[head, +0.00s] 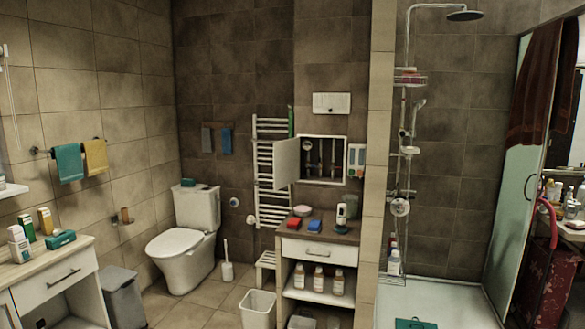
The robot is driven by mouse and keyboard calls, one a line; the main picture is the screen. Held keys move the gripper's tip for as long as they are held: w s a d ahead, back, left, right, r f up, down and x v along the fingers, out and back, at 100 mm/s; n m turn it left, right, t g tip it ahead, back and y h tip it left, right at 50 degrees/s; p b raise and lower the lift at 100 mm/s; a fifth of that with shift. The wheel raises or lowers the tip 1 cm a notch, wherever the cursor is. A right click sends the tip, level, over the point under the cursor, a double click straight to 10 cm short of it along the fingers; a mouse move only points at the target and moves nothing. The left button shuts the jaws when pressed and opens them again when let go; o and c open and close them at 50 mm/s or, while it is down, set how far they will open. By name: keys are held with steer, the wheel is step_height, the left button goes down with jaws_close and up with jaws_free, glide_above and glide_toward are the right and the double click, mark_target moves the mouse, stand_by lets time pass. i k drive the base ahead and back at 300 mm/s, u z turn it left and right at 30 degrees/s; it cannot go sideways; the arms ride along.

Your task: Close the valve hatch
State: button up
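The valve hatch (286,163) is a small pale door in the back wall, in the middle of the head view. It stands open, swung out to the left of its recess. The recess (322,158) has a white frame, and several pipes or valves show inside it. The hatch's left part overlaps the white towel rail behind it. My gripper is not in view.
A drawer cabinet (318,245) with small items on top stands below the recess. A white bin (258,308) and a small stool (266,262) are beside it. A toilet (185,240) stands left, a shower tray (440,303) right. Some tiled floor (205,302) is clear.

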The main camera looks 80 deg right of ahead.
mark_target(286, 165)
steer(key=z, duration=0.3)
steer(key=i, duration=0.8)
steer(key=z, duration=0.6)
steer(key=i, duration=0.75)
steer(key=z, duration=0.75)
steer(key=i, duration=0.6)
steer(key=z, duration=0.7)
steer(key=i, duration=0.55)
steer(key=z, duration=0.85)
steer(key=i, duration=1.25)
steer(key=z, duration=0.15)
